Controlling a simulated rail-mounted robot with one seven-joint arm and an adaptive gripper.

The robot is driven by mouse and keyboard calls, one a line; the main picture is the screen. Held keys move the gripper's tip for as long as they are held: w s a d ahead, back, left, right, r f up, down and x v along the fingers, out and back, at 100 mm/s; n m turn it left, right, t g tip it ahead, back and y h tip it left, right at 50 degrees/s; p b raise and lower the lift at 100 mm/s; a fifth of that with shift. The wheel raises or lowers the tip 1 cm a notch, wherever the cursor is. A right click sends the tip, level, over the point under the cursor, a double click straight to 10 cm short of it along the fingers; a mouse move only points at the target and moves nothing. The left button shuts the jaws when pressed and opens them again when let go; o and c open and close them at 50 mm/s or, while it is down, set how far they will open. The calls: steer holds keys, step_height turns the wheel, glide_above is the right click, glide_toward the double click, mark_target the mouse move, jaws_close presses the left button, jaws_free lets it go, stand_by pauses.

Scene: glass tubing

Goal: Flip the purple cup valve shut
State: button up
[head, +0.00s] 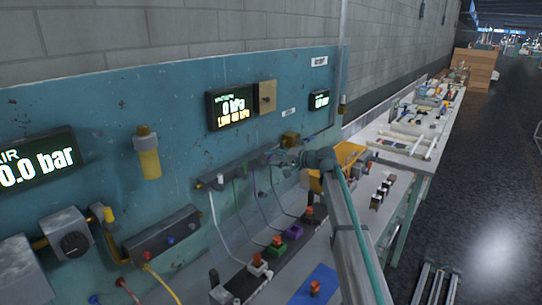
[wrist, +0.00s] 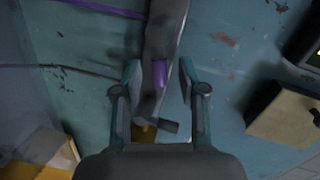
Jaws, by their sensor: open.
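The purple valve lever (wrist: 160,74) shows in the wrist view on the dark manifold bar (wrist: 163,38). My gripper (wrist: 159,70) is open, with one finger on each side of the lever and visible gaps between. In the head view my gripper (head: 277,158) is at the right part of the manifold (head: 225,176) on the teal panel and hides most of the purple valve there. The purple cup (head: 293,231) sits on the dark strip on the bench, with a thin purple tube rising from it to the manifold.
A vacuum display (head: 231,107) is above. A tan box (wrist: 284,116) sticks out from the panel at right in the wrist view. An orange bin (head: 350,155) is behind my arm.

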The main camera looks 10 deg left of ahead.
steer(key=shift+w+a+f, duration=0.2)
steer(key=shift+w+a, duration=0.05)
steer(key=shift+a, duration=0.4)
jaws_close()
steer(key=shift+f+m+b, duration=0.35)
steer(key=shift+m+b, duration=0.05)
steer(key=shift+m, duration=0.1)
steer(key=shift+f+m+g+y, duration=0.15)
steer(key=shift+m+g+y, duration=0.2)
steer(key=shift+m, duration=0.35)
jaws_free()
steer(key=shift+d, duration=0.1)
